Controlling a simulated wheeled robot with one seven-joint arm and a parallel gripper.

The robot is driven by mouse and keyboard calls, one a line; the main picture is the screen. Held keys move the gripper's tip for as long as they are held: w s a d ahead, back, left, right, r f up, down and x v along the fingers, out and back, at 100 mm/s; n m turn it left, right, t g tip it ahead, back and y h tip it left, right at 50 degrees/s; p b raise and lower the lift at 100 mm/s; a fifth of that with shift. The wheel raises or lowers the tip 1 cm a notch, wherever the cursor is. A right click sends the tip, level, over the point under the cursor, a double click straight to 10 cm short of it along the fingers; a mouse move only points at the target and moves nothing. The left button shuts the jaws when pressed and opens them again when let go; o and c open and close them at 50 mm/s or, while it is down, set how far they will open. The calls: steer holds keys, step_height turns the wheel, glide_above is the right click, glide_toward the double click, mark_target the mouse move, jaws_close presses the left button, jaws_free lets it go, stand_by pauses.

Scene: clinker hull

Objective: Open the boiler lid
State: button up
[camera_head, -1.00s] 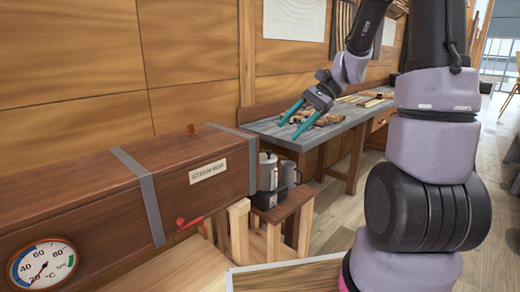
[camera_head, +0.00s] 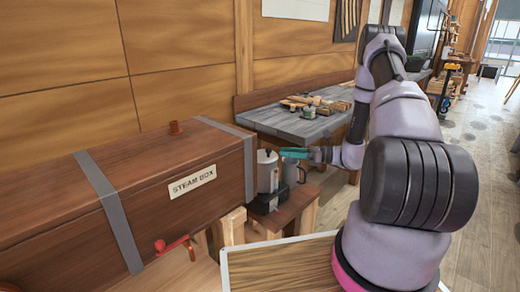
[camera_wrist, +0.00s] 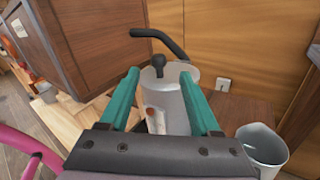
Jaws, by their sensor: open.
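The boiler (camera_head: 267,172) is a silver cylinder on a small wooden stand at the right end of the steam box. In the wrist view the boiler (camera_wrist: 172,100) is upright between my fingers as seen from above, with a black knob (camera_wrist: 158,63) on its lid (camera_wrist: 178,74). The lid looks shut. A black curved pipe or handle (camera_wrist: 160,40) rises behind it. My gripper (camera_head: 290,153) has teal fingers and is open and empty, close to the boiler top from the right. The wrist view shows my gripper (camera_wrist: 159,74) with its fingertips on either side of the knob; contact cannot be told.
A grey open pot (camera_wrist: 262,148) stands beside the boiler. A grey-topped workbench (camera_head: 300,122) with wooden pieces is behind. Open floor lies at the right.

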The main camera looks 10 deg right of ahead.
mark_target(267, 151)
steer(key=x, duration=1)
steer(key=shift+a, duration=0.15)
jaws_close()
stand_by(1.0)
